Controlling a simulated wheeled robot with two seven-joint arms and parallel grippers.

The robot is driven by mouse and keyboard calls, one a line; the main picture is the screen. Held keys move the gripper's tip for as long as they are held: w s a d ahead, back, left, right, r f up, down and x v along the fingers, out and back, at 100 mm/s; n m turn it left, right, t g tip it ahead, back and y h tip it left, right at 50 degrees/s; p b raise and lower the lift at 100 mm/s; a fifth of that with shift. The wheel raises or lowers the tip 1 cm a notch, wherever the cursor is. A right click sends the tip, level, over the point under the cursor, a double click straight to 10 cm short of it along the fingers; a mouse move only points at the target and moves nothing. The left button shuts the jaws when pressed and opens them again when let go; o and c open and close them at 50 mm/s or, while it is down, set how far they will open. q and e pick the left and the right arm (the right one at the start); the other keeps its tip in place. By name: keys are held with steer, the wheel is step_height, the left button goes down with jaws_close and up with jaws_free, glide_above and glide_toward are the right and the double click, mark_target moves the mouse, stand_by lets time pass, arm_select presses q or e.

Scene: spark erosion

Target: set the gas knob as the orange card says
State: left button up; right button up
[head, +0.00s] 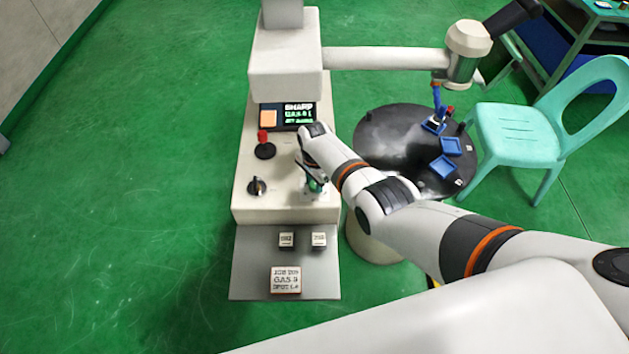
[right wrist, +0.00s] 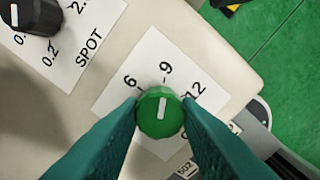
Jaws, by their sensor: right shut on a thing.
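The green gas knob (right wrist: 160,112) sits on a white dial plate marked 6, 9 and 12 in the right wrist view. Its white pointer line is directed roughly at 9. My right gripper (right wrist: 158,110) is shut on the knob, one teal finger on each side. In the head view the right gripper (head: 314,184) is at the right front of the machine's panel, and the knob is mostly hidden. A plain-looking orange square (head: 268,118) is beside the dark screen (head: 299,115); I read no writing on it. My left gripper is not in view.
A black SPOT knob (head: 257,186) and a red-topped lever (head: 264,145) stand left of my gripper. A white printed card (head: 285,280) and two small labelled blocks lie on the grey shelf (head: 245,265). A round black table (head: 385,125) and a turquoise chair (head: 515,130) are right.

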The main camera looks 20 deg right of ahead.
mark_target(314, 183)
steer(key=shift+w, duration=0.1)
stand_by(0.3)
steer(key=o, duration=1)
steer(key=shift+c, duration=0.2)
step_height(314, 183, up, 4)
steer(key=shift+r+p, duration=0.15)
steer(key=shift+p, duration=0.8)
step_height(314, 183, up, 8)
